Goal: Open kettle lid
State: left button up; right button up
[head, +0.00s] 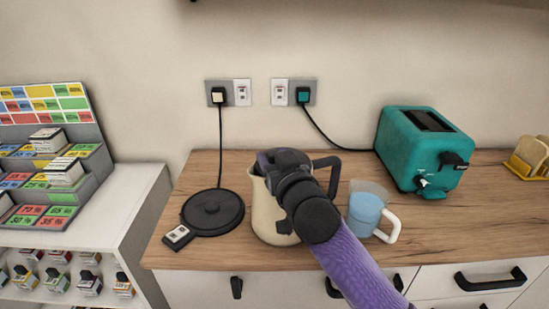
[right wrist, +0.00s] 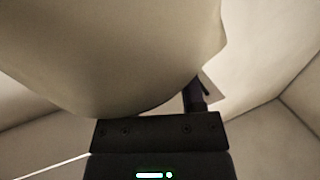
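The cream kettle (head: 265,214) stands upright on the wooden counter, to the right of its round black base (head: 213,211). Its dark handle (head: 333,172) points right, and its spout is on the left. My right gripper (head: 272,162) is over the kettle's top, and my dark wrist and purple arm cover much of its right side. The lid is hidden behind the gripper. In the right wrist view a large cream surface, apparently the kettle body (right wrist: 115,60), fills the upper part, close to the gripper. One dark finger shows beside it; the fingertips are hidden. My left gripper is out of view.
A clear mug of blue liquid (head: 365,208) with a white handle stands close right of my arm. A teal toaster (head: 410,150) is behind it, with a toast rack (head: 529,158) far right. A shelf display (head: 45,165) is left. The counter's front right is free.

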grip_shut()
dwell(0.3)
dwell(0.5)
dwell(0.3)
